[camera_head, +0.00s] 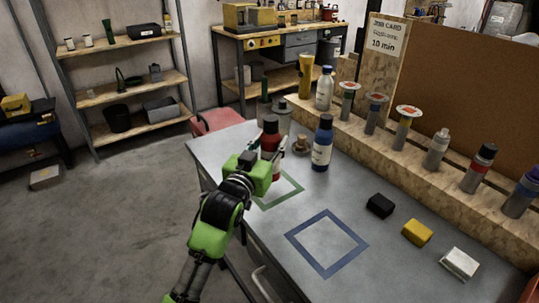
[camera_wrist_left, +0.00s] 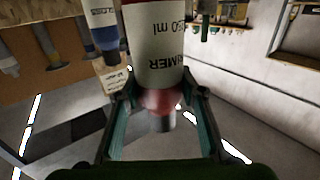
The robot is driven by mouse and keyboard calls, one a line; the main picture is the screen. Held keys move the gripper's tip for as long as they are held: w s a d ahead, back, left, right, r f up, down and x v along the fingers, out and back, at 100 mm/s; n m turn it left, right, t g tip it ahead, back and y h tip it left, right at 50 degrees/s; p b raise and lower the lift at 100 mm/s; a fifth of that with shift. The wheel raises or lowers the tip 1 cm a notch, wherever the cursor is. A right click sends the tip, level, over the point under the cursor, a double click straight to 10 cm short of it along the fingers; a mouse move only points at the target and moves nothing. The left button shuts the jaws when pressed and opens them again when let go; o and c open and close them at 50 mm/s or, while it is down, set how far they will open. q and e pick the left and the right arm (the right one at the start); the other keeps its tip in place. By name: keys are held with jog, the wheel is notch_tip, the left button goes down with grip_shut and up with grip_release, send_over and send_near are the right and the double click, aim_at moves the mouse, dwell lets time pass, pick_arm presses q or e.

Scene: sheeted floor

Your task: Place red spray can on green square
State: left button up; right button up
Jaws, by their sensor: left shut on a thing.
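The red spray can (camera_head: 269,138), with a dark top, is held by my left gripper (camera_head: 276,148) near the far left part of the workbench. In the left wrist view, the can (camera_wrist_left: 155,45) shows a white label and a red part between the fingers (camera_wrist_left: 157,92), which are shut on it. The green square (camera_head: 281,199) is an outline on the bench top; my gripper and forearm hide part of it. The can appears near the square's far left side. Whether its base touches the bench is hidden. My right gripper is not in view.
A blue bottle (camera_head: 322,145) stands right of the can, and grey cans (camera_head: 283,115) stand behind it. A blue square outline (camera_head: 347,260) is clear. Black (camera_head: 380,206), yellow (camera_head: 417,232) and white (camera_head: 459,263) blocks lie to the right. A wooden rack (camera_head: 400,165) lines the back.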

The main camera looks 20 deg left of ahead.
aim_at(270, 154)
pick_arm(q)
jog(key=shift+w+a+f, duration=0.2)
jog(key=shift+w+f, duration=0.25)
jog(key=shift+f, duration=0.1)
jog(key=shift+w+f, duration=0.1)
jog(key=shift+f, duration=1.55)
jog(key=shift+f, duration=0.1)
jog(key=shift+f, duration=0.15)
jog(key=o, duration=1.3)
jog(key=s, duration=0.8)
jog(key=s+a, duration=0.1)
jog(key=s, duration=0.3)
jog(key=shift+r+b, duration=0.2)
jog(key=shift+b, duration=0.15)
